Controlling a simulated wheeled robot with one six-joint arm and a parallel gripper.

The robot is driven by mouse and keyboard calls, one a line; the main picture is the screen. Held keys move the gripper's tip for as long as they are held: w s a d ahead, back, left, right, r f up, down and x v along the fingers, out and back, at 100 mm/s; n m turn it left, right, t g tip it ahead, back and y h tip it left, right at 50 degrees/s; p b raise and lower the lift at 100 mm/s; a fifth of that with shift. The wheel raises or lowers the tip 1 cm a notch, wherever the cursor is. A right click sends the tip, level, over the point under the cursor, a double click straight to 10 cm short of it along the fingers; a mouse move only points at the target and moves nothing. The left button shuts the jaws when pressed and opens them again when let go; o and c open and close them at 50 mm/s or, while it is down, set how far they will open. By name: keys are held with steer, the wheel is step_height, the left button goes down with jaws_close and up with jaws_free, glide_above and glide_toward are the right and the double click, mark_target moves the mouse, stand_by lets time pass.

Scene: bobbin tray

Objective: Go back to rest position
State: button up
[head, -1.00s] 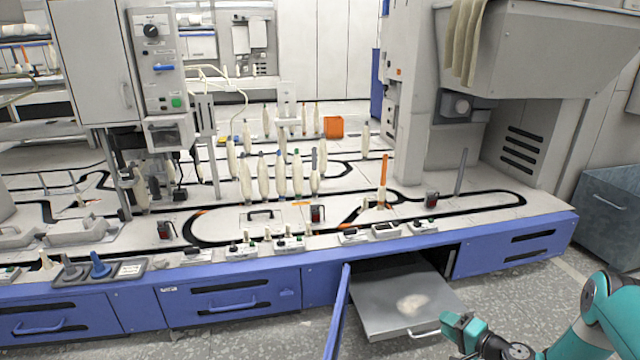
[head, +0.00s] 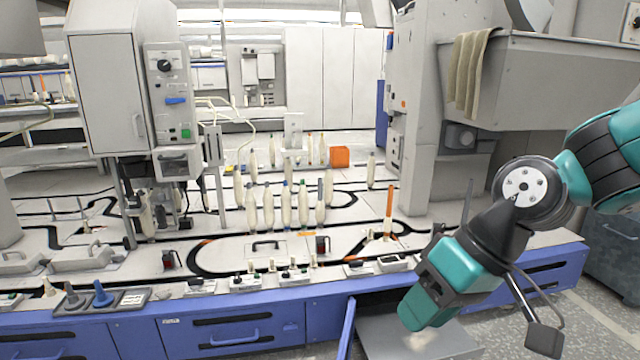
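My gripper (head: 418,312) is at the lower right in the head view, raised in front of the machine's blue front. Its teal body points down and to the left. Its fingers do not show clearly, so I cannot tell whether it is open or shut. My arm bends up and to the right from it. Below and behind the gripper is the pulled-out metal tray (head: 378,335), with a pale fluffy patch (head: 420,340) on it, partly hidden by the gripper. The blue door (head: 346,330) beside the tray stands open.
Several cream bobbins (head: 268,208) stand on the white machine top. An orange box (head: 339,156) is behind them. A grey machine housing (head: 540,90) with a hanging cloth (head: 468,72) is at the right. Blue drawers (head: 235,335) line the front. Grey floor shows at the lower right.

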steer(key=s+d+r+n+h, duration=0.1)
steer(key=s+d+r+h, duration=0.1)
steer(key=s, duration=0.9)
step_height(320, 180, up, 38)
steer(key=p, duration=3.8)
